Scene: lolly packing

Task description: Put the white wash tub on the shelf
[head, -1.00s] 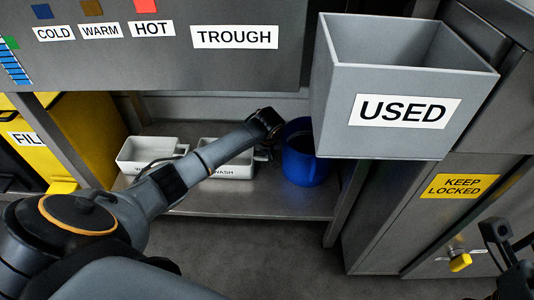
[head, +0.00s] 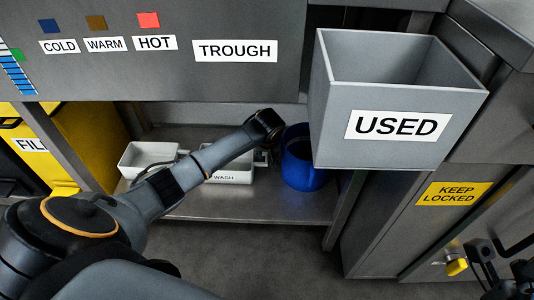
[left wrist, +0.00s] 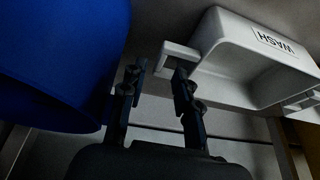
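The white wash tub (head: 236,176), labelled WASH, stands on the low metal shelf (head: 255,207) under the trough, partly hidden by my left arm. In the left wrist view the tub (left wrist: 245,55) appears upside down at upper right, its handle (left wrist: 180,54) pointing toward my gripper. My left gripper (left wrist: 158,82) is open and empty, with the right finger overlapping the handle's edge; I cannot tell whether they touch. In the head view my left gripper (head: 264,155) is mostly hidden behind its wrist. My right gripper (head: 484,266) is partly visible at lower right.
A blue bucket (head: 303,170) stands close beside my left gripper. Another white tub (head: 148,160) is to the left on the same shelf. The grey USED bin (head: 335,145) overhangs at right, beside a KEEP LOCKED cabinet (head: 420,225). The yellow container (head: 88,140) is at left.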

